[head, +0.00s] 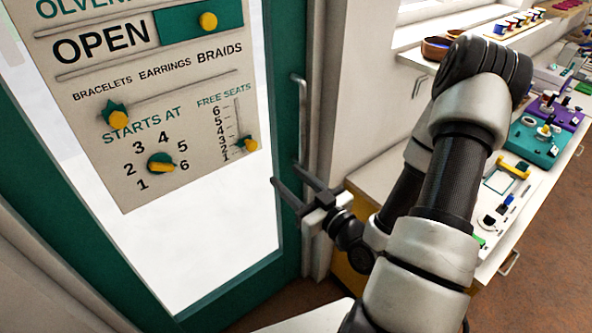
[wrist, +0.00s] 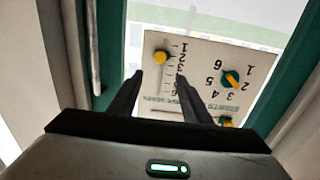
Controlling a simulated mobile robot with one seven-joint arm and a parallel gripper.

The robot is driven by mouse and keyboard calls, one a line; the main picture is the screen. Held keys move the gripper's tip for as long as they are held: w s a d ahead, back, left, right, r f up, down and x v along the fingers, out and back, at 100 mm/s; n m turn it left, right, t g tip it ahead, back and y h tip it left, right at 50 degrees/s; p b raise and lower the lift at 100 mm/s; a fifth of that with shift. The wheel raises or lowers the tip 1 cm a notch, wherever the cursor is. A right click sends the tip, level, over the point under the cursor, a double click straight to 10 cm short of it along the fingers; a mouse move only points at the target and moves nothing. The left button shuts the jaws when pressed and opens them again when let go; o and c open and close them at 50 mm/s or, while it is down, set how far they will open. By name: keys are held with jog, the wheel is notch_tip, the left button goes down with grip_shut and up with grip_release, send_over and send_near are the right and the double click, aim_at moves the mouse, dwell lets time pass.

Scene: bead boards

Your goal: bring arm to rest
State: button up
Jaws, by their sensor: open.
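My gripper (head: 290,186) is open and empty, held in front of the right side of the green-framed glass door. In the wrist view my gripper (wrist: 158,85) shows two dark fingers spread apart, with the sign board beyond them. The sign board (head: 190,120) hangs on the door and reads OPEN. Its yellow slider knob (head: 208,20) is at the right of its slot. The STARTS AT dial (head: 160,164) has a yellow pointer. The FREE SEATS slider knob (head: 248,144) is near the bottom of its scale, and shows in the wrist view (wrist: 161,57). My gripper appears apart from the board.
A door handle (head: 299,115) stands close behind my gripper. To the right is a white counter (head: 384,170) with a teal board (head: 538,140), a purple board (head: 556,112) and a white tray. A wooden bowl (head: 436,47) sits on the sill. Floor shows at the right.

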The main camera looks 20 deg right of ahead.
jog(key=shift+p+v, duration=0.35)
jog(key=shift+v, duration=0.65)
jog(key=shift+w+f, duration=0.1)
